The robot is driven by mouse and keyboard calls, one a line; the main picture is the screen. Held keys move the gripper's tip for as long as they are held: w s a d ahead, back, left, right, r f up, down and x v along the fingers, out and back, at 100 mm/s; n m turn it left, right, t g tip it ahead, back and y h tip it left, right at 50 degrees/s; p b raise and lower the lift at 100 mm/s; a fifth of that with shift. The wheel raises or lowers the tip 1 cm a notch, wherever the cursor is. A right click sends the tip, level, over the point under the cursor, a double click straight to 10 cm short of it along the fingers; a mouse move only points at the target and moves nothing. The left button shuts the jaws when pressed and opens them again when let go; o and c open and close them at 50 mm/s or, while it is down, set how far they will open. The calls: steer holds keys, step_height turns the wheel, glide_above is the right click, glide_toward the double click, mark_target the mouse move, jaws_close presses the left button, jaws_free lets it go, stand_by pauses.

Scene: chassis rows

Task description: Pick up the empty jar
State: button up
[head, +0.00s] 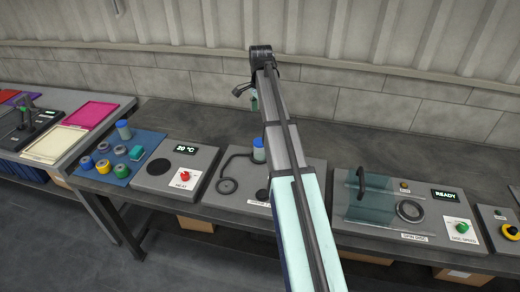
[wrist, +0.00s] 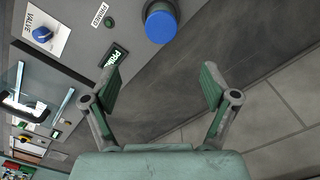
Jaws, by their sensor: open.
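A jar with a blue cap (head: 259,150) stands on the grey panel beside my arm in the head view, partly hidden by the arm. A blue-capped jar (wrist: 160,22) also shows at the top of the wrist view, seen from above, beyond my fingertips. Another blue-topped jar (head: 124,130) stands at the back of a blue mat on the left. I cannot tell from the frames which jar is empty. My gripper (wrist: 160,80) is open, with nothing between its fingers and apart from the jar. In the head view, it is small and high against the back wall.
The blue mat (head: 117,174) holds several small coloured parts. A heater panel (head: 155,194) with a red knob stands beside it. A clear-shielded spin panel (head: 400,238) with a green knob is on the right. The bench strip behind the panels (head: 200,130) is bare.

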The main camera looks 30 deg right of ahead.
mark_target(260, 141)
step_height(260, 141, down, 10)
steer(key=shift+r+p, duration=0.2)
steer(key=shift+p, duration=1)
steer(key=shift+w+a+f+p, duration=0.1)
steer(key=shift+f+p, duration=0.55)
steer(key=shift+f, duration=0.7)
steer(key=shift+a+f+p, duration=0.1)
steer(key=shift+f+p, duration=0.55)
steer(key=shift+f, duration=0.65)
steer(key=c, duration=1.2)
